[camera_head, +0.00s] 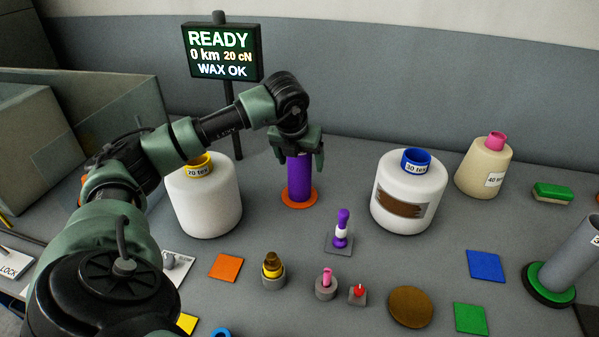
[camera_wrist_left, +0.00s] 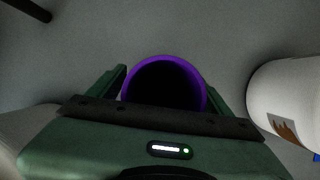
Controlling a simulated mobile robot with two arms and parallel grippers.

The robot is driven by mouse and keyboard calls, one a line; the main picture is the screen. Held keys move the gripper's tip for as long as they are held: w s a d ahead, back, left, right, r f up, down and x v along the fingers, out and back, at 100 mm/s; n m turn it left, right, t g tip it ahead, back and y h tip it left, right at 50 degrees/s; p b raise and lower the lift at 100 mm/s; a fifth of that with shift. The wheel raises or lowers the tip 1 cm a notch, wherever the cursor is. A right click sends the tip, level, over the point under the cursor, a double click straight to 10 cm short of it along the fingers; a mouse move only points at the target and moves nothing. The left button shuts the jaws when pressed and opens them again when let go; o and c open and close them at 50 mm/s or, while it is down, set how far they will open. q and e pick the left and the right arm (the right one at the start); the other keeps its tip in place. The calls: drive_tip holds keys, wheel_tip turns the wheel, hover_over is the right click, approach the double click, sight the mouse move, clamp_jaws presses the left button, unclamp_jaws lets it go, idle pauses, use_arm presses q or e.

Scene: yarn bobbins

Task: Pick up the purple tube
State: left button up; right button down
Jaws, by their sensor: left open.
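The purple tube (camera_head: 299,178) stands upright on an orange round base (camera_head: 299,196) between two white bobbins. My left gripper (camera_head: 299,153) is above it with its fingers pointing down, one on each side of the tube's top. In the left wrist view the tube's open purple rim (camera_wrist_left: 165,68) shows between the two green fingers, and its inside is dark. The fingers are open. The tube's upper end is partly hidden by the gripper in the head view. My right gripper is in neither view.
White bobbins stand left (camera_head: 205,200) and right (camera_head: 408,195) of the tube. A cream bobbin (camera_head: 484,168) is farther right. A sign post (camera_head: 233,120) rises behind my left arm. A small purple-topped peg (camera_head: 341,230) and coloured squares lie in front.

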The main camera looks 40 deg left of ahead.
use_arm(q)
drive_tip(key=c, duration=1.5)
drive_tip(key=shift+o, duration=0.2)
drive_tip(key=shift+r, duration=0.1)
wheel_tip(320, 180, up, 20)
drive_tip(key=shift+p, duration=0.3)
